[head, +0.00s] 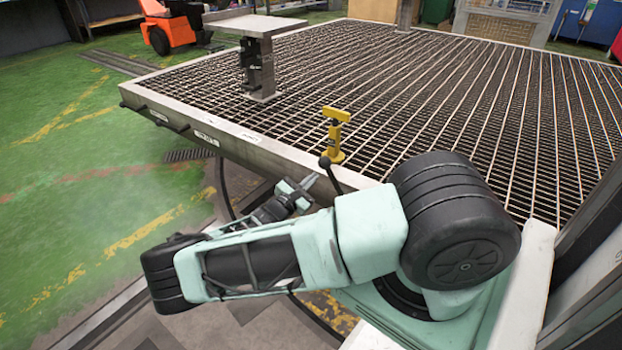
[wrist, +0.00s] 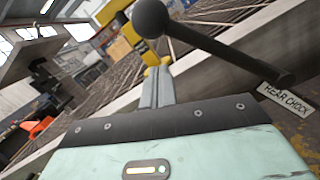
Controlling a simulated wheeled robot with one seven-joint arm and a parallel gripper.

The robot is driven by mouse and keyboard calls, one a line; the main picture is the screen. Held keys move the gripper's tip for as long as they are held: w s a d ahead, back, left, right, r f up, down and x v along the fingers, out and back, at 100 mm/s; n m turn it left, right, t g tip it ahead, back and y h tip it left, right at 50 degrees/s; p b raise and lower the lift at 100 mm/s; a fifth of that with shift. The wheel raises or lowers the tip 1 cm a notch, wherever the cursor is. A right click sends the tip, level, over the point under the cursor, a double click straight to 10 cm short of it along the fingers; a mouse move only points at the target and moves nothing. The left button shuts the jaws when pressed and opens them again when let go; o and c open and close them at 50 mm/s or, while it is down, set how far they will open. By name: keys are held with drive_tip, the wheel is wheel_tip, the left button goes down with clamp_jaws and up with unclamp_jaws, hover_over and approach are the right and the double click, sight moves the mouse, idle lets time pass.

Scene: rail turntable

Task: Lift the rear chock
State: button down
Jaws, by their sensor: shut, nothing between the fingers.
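The knob also shows in the head view (head: 325,162), at the platform's near edge. A yellow post with a crosspiece (head: 335,140) stands upright on the grating just behind it; whether it is the chock itself I cannot tell. My gripper (head: 310,181) is shut and empty, just left of and slightly below the knob. In the wrist view its fingers (wrist: 157,88) lie below the knob, apparently apart from it.
The grated platform (head: 255,140) has a raised metal rim along its edge. Other levers (head: 170,124) project from its left side. A grey pedestal with a flat top (head: 258,65) stands on the grating. An orange vehicle (head: 168,27) is far back left. Green floor (head: 60,150) at left is open.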

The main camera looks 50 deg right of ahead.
drive_tip(key=a+f+p, duration=0.2)
drive_tip(key=a, duration=0.8)
drive_tip(key=shift+w+f+p, duration=0.15)
drive_tip(key=shift+w+p, duration=0.1)
drive_tip(key=shift+p, duration=0.1)
drive_tip(key=shift+a, duration=0.1)
